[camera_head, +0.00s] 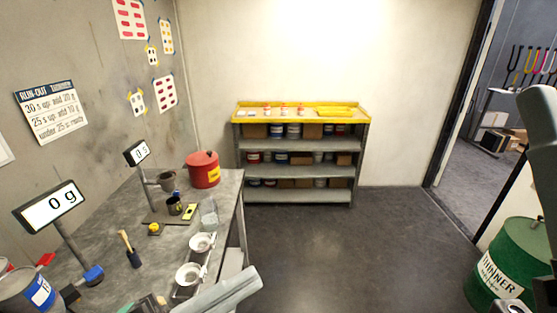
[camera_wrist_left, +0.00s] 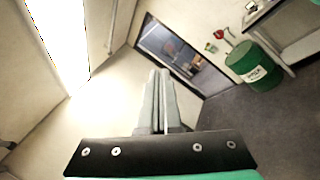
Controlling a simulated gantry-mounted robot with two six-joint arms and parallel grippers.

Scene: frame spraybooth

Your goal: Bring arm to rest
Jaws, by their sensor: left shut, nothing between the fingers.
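My left gripper (camera_head: 248,276) shows at the bottom of the head view, in front of the workbench's near right side. In the left wrist view its two pale grey fingers (camera_wrist_left: 158,82) lie together, shut, with nothing between them. They point towards the doorway, clear of any object. A grey part of my own body reaches in at the right edge of the head view; my right gripper does not show there.
The grey workbench (camera_head: 215,180) on the left carries a red pot (camera_head: 203,170), metal cups (camera_head: 202,243), a brush and scale displays (camera_head: 50,206). A yellow-topped shelf (camera_head: 300,145) stands at the back. A green thinner drum (camera_head: 508,262) stands right. The middle floor is clear.

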